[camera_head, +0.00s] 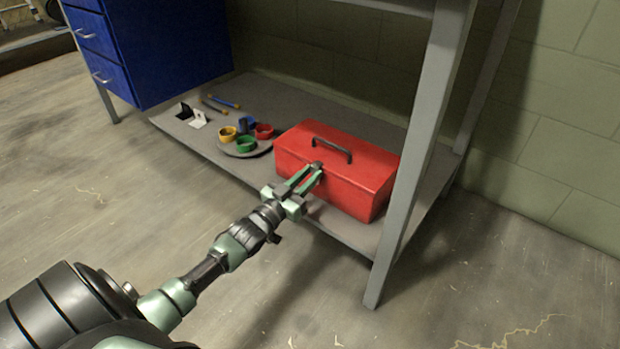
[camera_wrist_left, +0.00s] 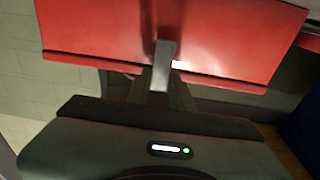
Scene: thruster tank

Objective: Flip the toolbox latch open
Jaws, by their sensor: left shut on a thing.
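The red toolbox (camera_head: 365,172) sits upright on the low grey shelf, its lid down and a dark handle (camera_head: 332,148) on top. My left gripper (camera_head: 316,172) reaches the front of the toolbox near the lid's front edge. Its fingers are shut on the small latch (camera_head: 317,164), which they mostly hide. In the left wrist view the red toolbox (camera_wrist_left: 230,40) fills the top, and my left gripper (camera_wrist_left: 163,68) meets it at a grey piece that looks like the latch. The latch's exact angle is hard to tell. My right gripper is in neither view.
A grey shelf post (camera_head: 420,150) stands just right of the toolbox. On the shelf (camera_head: 215,150) to the left are a round plate with several coloured rings (camera_head: 246,143), small black and white pieces (camera_head: 198,119) and short rods (camera_head: 222,102). A blue drawer cabinet (camera_head: 165,50) hangs at upper left.

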